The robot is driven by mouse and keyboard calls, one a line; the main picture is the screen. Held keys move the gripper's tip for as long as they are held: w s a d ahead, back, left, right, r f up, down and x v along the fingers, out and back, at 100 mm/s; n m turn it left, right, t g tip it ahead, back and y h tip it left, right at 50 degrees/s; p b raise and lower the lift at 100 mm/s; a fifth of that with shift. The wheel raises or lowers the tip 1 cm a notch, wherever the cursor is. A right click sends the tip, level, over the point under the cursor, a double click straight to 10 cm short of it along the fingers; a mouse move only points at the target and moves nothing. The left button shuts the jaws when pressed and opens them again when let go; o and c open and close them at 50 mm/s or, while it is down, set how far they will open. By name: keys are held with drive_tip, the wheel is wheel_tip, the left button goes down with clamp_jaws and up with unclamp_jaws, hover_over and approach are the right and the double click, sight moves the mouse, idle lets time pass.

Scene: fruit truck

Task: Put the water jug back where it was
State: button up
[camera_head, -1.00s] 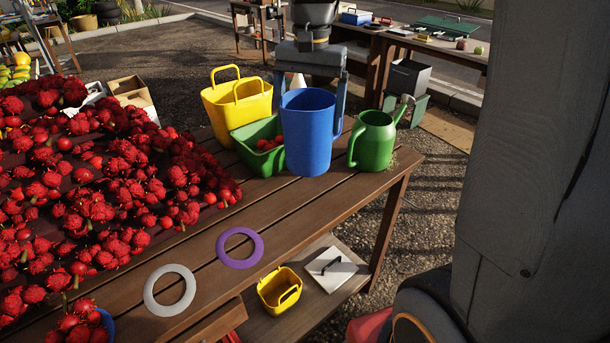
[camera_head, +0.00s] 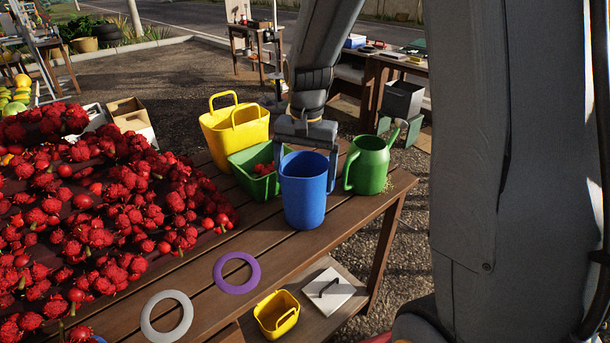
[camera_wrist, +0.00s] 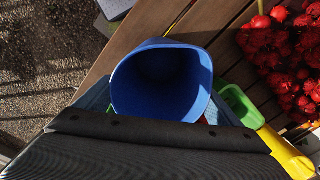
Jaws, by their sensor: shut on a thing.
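The water jug is a blue, open-topped vessel (camera_head: 303,195), upright over the wooden table, left of the green watering can and in front of the green bin. My gripper (camera_head: 306,148) is above it, with its fingers down at the jug's rim on either side, shut on it. I cannot tell whether its base touches the planks. In the wrist view the jug (camera_wrist: 165,85) shows from above and looks empty inside.
A green watering can (camera_head: 368,168) stands close on the right, a green bin (camera_head: 250,185) and yellow basket (camera_head: 235,128) behind left. Red fruit (camera_head: 110,210) fills the left. A purple ring (camera_head: 236,272) and grey ring (camera_head: 167,316) lie on clear planks in front.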

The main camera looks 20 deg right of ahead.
drive_tip(key=shift+f, duration=0.1)
drive_tip(key=o, duration=1.9)
wheel_tip(320, 180, up, 12)
drive_tip(key=b, duration=0.1)
drive_tip(key=shift+s, duration=0.15)
